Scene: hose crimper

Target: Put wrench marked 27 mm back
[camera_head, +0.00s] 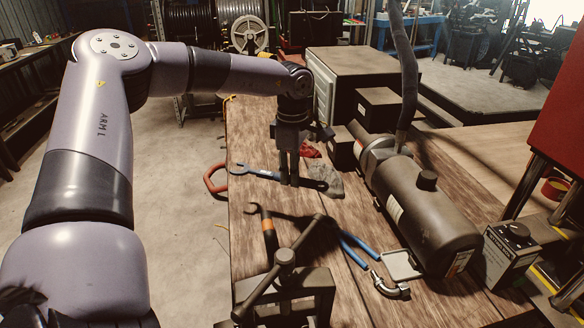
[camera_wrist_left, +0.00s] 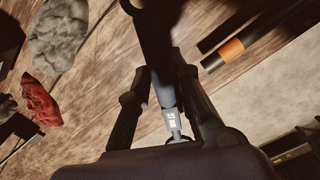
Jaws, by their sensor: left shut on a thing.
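My left gripper (camera_head: 289,182) points down over the workbench and is shut on a wrench with a blue handle (camera_head: 262,174). The wrench lies roughly level across the fingers, its open jaw to the left over the bench's left edge and its dark end to the right near a grey rag. In the left wrist view the wrench (camera_wrist_left: 164,92) runs between the two fingers (camera_wrist_left: 160,100). My right gripper is not in view.
Blue-handled pliers (camera_head: 353,249) lie to the right, near a large dark cylinder machine (camera_head: 425,210). A grey rag (camera_head: 328,178) and red cloth (camera_head: 310,151) lie close by.

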